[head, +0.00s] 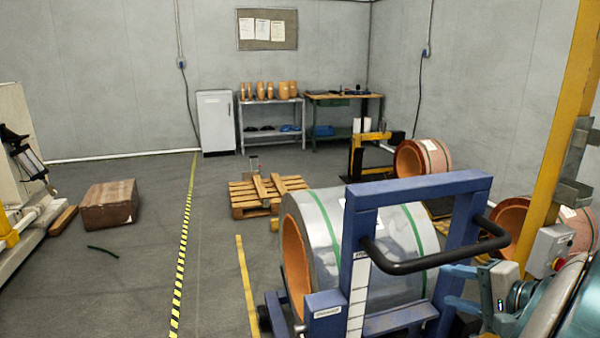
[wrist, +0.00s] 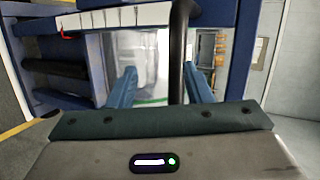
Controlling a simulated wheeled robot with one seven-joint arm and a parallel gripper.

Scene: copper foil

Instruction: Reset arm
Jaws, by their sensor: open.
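My gripper (head: 447,286) is at the lower right of the head view, with its two blue fingers apart. In the wrist view the fingers (wrist: 160,88) are spread, with nothing clamped between them. The black handle (head: 440,258) of a blue cart is close to the fingers. In the wrist view the handle (wrist: 178,50) runs down through the gap between them; I cannot tell whether it lies between the fingers or just beyond. The blue cart (head: 470,220) carries a large wrapped copper coil (head: 335,225) with green straps.
A yellow post (head: 562,120) and a grey control box (head: 550,250) stand close to my arm on the right. More copper coils (head: 423,157) lie behind. A wooden pallet (head: 250,207) and a brown block (head: 109,205) sit on the floor. The floor left of the cart is mostly clear.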

